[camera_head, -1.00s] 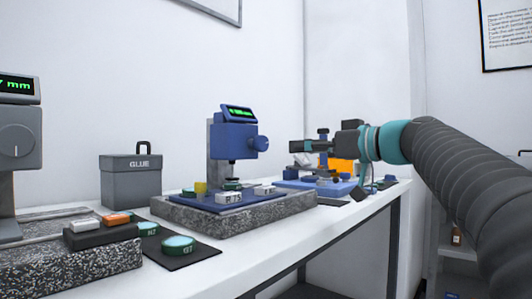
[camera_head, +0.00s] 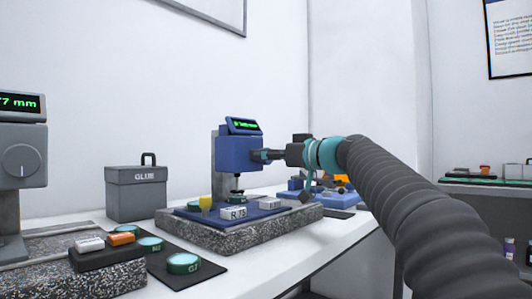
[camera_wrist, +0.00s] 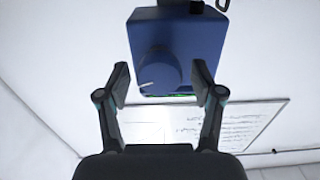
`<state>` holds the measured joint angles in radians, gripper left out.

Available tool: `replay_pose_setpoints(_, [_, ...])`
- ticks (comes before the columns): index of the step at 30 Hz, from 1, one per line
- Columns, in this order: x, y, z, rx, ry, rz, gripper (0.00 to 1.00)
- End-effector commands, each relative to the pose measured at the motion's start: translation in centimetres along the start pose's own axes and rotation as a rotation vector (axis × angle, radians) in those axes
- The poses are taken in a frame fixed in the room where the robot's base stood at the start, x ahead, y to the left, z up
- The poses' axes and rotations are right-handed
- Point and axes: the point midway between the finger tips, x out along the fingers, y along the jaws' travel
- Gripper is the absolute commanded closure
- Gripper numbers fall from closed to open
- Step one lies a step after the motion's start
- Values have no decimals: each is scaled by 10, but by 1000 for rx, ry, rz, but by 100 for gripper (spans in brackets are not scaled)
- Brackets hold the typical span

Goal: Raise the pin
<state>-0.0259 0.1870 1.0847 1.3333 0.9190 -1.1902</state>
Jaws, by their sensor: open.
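The blue gauge (camera_head: 238,153) stands on a speckled stone base, its green display text too small to read. Its thin pin (camera_head: 238,183) points down over the blue plate; I cannot tell whether its tip touches anything. The gauge's round blue side knob (camera_wrist: 157,70), with a white mark, faces my wrist camera. In the head view, my gripper hides the knob. My gripper (camera_wrist: 161,78) is open, with one finger on each side of the knob in the wrist view. I cannot tell whether the fingers touch it. My gripper (camera_head: 266,155) reaches the gauge's right side in the head view.
A white block marked R.75 (camera_head: 234,212), another white block (camera_head: 270,204) and a yellow piece (camera_head: 206,203) sit on the blue plate. Left are a grey GLUE box (camera_head: 137,193), a grey gauge (camera_head: 22,157) and green discs. Other blue equipment stands behind my gripper.

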Motion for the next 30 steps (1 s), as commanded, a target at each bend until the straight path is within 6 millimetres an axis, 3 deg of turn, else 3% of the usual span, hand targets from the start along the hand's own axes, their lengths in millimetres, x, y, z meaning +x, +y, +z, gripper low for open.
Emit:
replay_pose_setpoints(12, [8, 0, 0, -1, 0, 1, 33])
replay_pose_setpoints(14, [8, 0, 0, -1, 0, 1, 46])
replay_pose_setpoints(19, [8, 0, 0, -1, 0, 1, 88])
replay_pose_setpoints(20, [8, 0, 0, -1, 0, 1, 92])
replay_pose_setpoints(30, [8, 0, 0, 38, 0, 1, 92])
